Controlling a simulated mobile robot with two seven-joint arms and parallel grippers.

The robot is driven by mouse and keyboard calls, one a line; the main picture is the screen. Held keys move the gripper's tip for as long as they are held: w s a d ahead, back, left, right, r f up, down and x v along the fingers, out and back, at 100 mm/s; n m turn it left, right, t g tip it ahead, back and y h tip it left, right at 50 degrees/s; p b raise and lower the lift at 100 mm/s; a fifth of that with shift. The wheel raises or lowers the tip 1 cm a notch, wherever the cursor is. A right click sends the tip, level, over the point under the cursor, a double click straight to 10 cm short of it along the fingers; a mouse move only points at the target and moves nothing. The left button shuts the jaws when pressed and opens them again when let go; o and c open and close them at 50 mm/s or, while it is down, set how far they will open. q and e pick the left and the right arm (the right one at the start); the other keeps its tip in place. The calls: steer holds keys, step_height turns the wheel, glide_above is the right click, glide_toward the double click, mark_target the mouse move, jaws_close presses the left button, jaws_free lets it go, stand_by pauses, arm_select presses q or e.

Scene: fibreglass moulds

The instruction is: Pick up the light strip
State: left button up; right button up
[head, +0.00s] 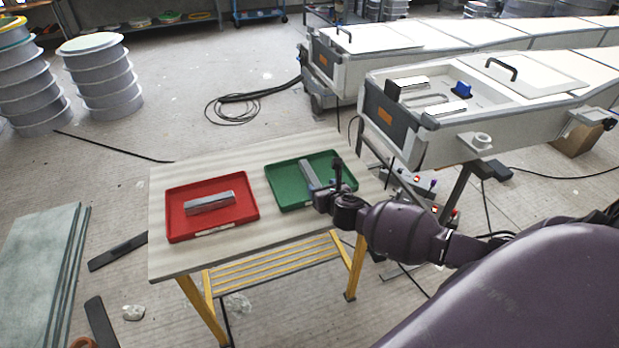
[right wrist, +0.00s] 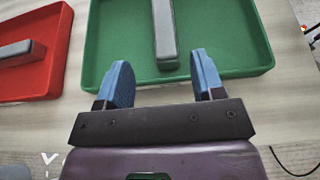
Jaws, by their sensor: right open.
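A grey bar-shaped strip (head: 309,172) lies in the green tray (head: 283,187) on the table. In the right wrist view this strip (right wrist: 164,30) points away from me, its near end in line with the gap between my fingers. Another grey strip (head: 210,203) lies in the red tray (head: 248,208); part of it (right wrist: 15,51) shows at the left of the right wrist view. I cannot tell which is the light strip. My right gripper (right wrist: 160,72), with blue fingers, is open and empty over the green tray's near edge. My left gripper is out of view.
The pale table (head: 165,255) has bare top around and between the trays. White long moulds (head: 470,110) stand behind it at the right. Stacked grey rings (head: 105,80) stand at the back left, and green-grey sheets (head: 40,250) at the left. Tray rims are raised.

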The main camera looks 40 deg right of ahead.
mark_target(318, 186)
steer(key=w+f, duration=0.1)
steer(key=w+d+f+b, duration=0.1)
steer(key=f, duration=0.1)
steer(key=shift+w, duration=0.25)
steer(key=shift+w+d+b, duration=0.15)
steer(key=shift+w+b, duration=0.2)
steer(key=shift+w, duration=0.15)
steer(key=shift+f, duration=0.2)
steer(key=c, duration=1)
jaws_close()
steer(key=shift+f, duration=0.1)
step_height(318, 186, up, 7)
steer(key=p, duration=0.2)
steer(key=shift+w+d+r+p, duration=0.1)
steer(key=shift+r+p, duration=0.1)
steer(key=shift+p, duration=0.15)
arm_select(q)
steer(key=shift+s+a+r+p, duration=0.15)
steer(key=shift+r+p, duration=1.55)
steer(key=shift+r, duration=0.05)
arm_select(e)
step_height(318, 186, up, 13)
steer(key=shift+r, duration=0.15)
